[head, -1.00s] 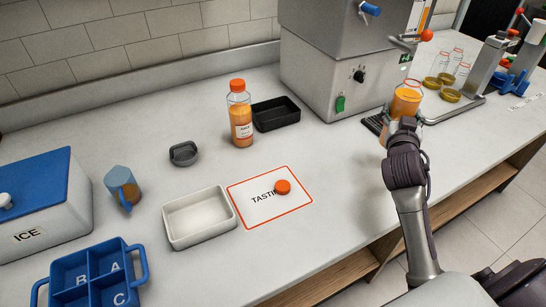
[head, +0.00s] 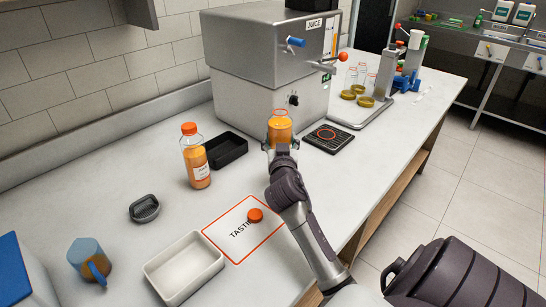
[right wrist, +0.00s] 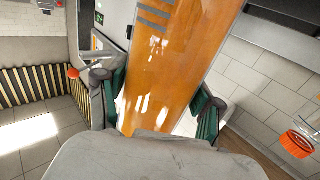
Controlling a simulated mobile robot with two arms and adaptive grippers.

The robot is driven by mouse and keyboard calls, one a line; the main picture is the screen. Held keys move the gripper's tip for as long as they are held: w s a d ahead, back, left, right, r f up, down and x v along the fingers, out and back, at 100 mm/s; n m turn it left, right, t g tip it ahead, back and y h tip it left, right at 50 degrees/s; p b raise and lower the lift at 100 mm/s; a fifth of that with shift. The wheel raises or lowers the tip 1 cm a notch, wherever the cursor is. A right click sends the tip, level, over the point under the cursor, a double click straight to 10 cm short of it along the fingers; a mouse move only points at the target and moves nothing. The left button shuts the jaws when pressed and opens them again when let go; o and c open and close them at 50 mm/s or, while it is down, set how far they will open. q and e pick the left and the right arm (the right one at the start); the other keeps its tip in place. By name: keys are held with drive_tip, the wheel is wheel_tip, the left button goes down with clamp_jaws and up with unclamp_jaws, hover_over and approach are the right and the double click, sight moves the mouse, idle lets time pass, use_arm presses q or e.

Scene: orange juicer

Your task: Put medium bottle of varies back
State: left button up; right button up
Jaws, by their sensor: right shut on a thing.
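My right gripper (head: 281,150) is shut on an uncapped bottle of orange juice (head: 280,131), in front of the juicer and left of the black drip tray (head: 328,139). In the right wrist view the juice-filled bottle (right wrist: 168,70) stands between the green-padded fingers (right wrist: 158,105). Whether its base touches the counter is hidden. An orange cap (head: 255,215) lies on the "TASTING" card (head: 232,250). Another juice bottle (head: 195,160), with an orange cap and a label, stands upright on the counter at left; its cap also shows in the right wrist view (right wrist: 298,143). My left gripper is not in view.
The steel juicer (head: 262,100) stands behind the held bottle. A black tray (head: 226,150), grey dish (head: 144,208), white tray (head: 184,268) and blue-topped jug (head: 88,260) are at left.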

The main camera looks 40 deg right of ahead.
drive_tip(key=shift+w+a+f, duration=0.35)
drive_tip(key=shift+w+a, duration=0.2)
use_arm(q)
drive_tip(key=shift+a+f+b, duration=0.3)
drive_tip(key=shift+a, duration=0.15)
use_arm(e)
drive_tip(key=shift+f, duration=2.05)
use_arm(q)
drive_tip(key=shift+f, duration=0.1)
use_arm(e)
drive_tip(key=shift+f, duration=0.2)
drive_tip(key=o, duration=1.7)
drive_tip(key=shift+a, duration=0.1)
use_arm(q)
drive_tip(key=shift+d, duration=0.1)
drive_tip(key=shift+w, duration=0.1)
use_arm(e)
drive_tip(key=shift+r, duration=0.1)
